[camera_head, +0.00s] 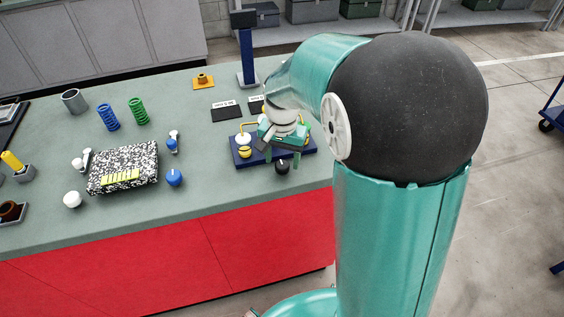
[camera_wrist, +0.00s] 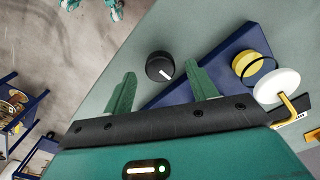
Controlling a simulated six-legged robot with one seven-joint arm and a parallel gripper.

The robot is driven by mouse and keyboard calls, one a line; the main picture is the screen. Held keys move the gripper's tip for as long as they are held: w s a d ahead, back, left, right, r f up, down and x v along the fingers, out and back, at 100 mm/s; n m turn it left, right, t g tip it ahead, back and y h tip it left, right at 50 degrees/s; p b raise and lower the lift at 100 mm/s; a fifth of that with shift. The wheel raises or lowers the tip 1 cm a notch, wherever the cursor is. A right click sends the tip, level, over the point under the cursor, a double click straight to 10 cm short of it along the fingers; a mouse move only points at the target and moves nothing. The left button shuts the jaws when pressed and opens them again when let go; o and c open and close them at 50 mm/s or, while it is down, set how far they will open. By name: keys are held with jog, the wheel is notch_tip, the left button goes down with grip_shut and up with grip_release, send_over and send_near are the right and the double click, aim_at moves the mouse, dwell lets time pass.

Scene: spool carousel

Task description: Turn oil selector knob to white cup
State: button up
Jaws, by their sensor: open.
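The oil selector knob (camera_wrist: 159,67) is a black round knob with a white pointer line. In the wrist view it lies just beyond my gripper (camera_wrist: 160,88), roughly between the two fingertips, and looks apart from them. The white pointer aims toward the lower right of that view. The white cup (camera_wrist: 277,85) and the yellow cup (camera_wrist: 247,63) stand on the blue base (camera_wrist: 212,60), with a yellow spout by the white one. My gripper is open and empty.
A speckled block (camera_head: 122,168), blue spring (camera_head: 108,117), green spring (camera_head: 139,110), blue ball knob (camera_head: 174,177) and white ball (camera_head: 72,199) stand on the bench (camera_head: 225,190) to the left. A dark blue post (camera_head: 247,55) rises behind. The bench front between is clear.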

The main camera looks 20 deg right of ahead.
aim_at(282, 167)
notch_tip(282, 167, down, 2)
jog(key=shift+s+f, duration=0.1)
jog(key=shift+f, duration=0.25)
jog(key=c, duration=1)
jog(key=shift+o, duration=0.2)
